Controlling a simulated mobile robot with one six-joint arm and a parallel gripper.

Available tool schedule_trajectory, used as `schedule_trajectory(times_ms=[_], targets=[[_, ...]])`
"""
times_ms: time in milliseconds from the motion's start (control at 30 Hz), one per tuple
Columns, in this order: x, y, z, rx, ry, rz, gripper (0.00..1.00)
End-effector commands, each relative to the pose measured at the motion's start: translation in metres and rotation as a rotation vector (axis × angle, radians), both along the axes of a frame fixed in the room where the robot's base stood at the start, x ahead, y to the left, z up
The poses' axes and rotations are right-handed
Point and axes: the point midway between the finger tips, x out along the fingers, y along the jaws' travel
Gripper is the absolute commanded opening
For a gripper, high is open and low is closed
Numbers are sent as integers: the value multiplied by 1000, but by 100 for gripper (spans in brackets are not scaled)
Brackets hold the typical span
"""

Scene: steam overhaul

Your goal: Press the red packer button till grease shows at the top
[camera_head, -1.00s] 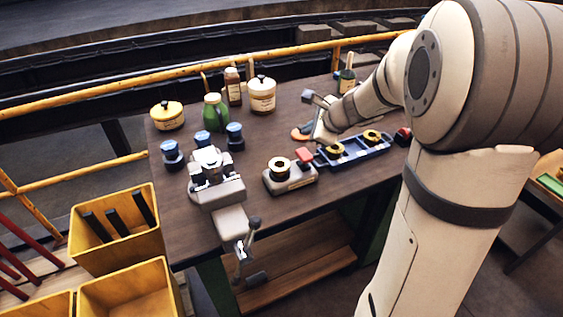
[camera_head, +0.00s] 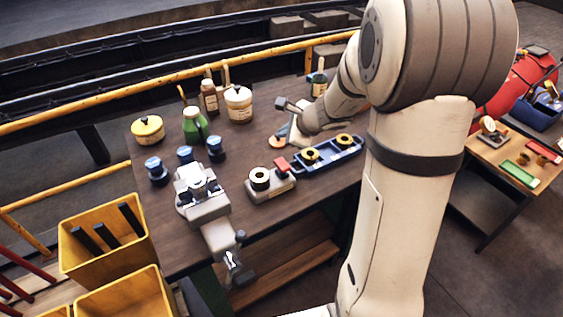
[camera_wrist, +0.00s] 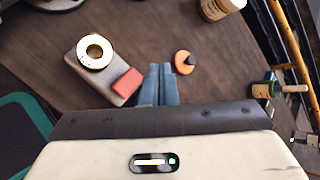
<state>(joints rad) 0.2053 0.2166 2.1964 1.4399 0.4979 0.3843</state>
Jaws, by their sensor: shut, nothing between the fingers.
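In the wrist view the red button (camera_wrist: 128,83) lies left of my fingertips, and the ring (camera_wrist: 95,52) is farther up left. My gripper (camera_wrist: 160,68) is shut and empty, pointing down toward the bench beside the button, apart from it in the picture. Its height above the bench is hard to tell. I cannot make out grease on top of the ring.
A blue tray (camera_head: 325,160) with yellow-rimmed rings is right of the packer. An orange disc (camera_wrist: 183,62) with a dark knob lies near my fingertips. A vise (camera_head: 200,195), blue-topped jars (camera_head: 186,154), a green can (camera_head: 194,125) and a white tub (camera_head: 238,104) stand left and behind.

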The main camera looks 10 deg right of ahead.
Motion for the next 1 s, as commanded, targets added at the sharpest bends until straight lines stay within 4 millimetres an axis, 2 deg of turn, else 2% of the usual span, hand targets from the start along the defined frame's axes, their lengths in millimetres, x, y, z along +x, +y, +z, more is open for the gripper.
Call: schedule_trajectory(times_ms=[267, 800, 1000], targets=[[0, 0, -12, 0, 0, 0, 0], [0, 0, -83, -1, 0, 1, 0], [0, 0, -89, 0, -2, 1, 0]])
